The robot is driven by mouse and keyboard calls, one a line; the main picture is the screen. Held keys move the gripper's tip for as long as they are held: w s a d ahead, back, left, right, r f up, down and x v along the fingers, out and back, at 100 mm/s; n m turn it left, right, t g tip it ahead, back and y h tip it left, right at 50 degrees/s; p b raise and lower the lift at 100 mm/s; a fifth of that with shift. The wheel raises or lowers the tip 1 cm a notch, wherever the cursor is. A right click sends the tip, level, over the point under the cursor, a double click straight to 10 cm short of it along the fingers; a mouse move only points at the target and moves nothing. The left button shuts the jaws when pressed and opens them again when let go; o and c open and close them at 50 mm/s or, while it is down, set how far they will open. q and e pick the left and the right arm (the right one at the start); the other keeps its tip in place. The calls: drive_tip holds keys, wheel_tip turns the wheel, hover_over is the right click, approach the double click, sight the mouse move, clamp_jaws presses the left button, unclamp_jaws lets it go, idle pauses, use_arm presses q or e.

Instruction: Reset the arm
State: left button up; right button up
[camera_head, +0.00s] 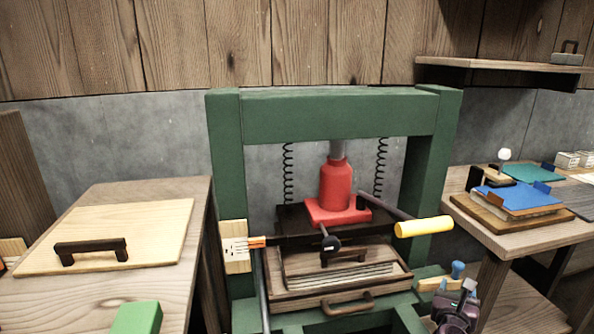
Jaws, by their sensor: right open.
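My right gripper (459,305) is low at the right of centre, dark with purplish parts, beside the right front of the green press (340,115). It is open, with nothing seen between its fingers. It is small and partly cut off by the bottom edge. My left gripper is not in view. The press holds a red jack (336,188) with a yellow-ended handle (424,226). Below the jack sits a wooden mould (345,282) with dark handles.
A wooden table (85,300) at the left bears a pale board (150,220) with a black handle; a green block (137,318) is near its front. The right table (530,240) carries a blue-topped stack (515,198). A shelf (500,64) hangs above it.

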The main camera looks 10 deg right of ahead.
use_arm(q)
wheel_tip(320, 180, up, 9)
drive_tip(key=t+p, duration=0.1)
drive_tip(key=p, duration=0.9)
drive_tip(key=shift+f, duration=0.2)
use_arm(e)
drive_tip(key=s+a+f+m+g+y, duration=0.1)
drive_tip(key=s+a+m+y, duration=0.2)
drive_tip(key=s+m, duration=0.6)
drive_tip(key=s+a+m+g+y, duration=0.1)
drive_tip(key=s+a+m+y, duration=0.3)
drive_tip(key=s, duration=1.3)
drive_tip(key=s+a+f+m+g+y, duration=0.1)
drive_tip(key=s+a+m+y, duration=0.3)
drive_tip(key=s+a+m, duration=0.6)
drive_tip(key=s+m, duration=0.4)
drive_tip(key=m, duration=0.1)
drive_tip(key=shift+a+f+m, duration=0.15)
drive_tip(key=shift+f+m, duration=0.15)
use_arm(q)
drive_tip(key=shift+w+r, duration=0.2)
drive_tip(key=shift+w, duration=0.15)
use_arm(e)
drive_tip(key=shift+s, duration=0.1)
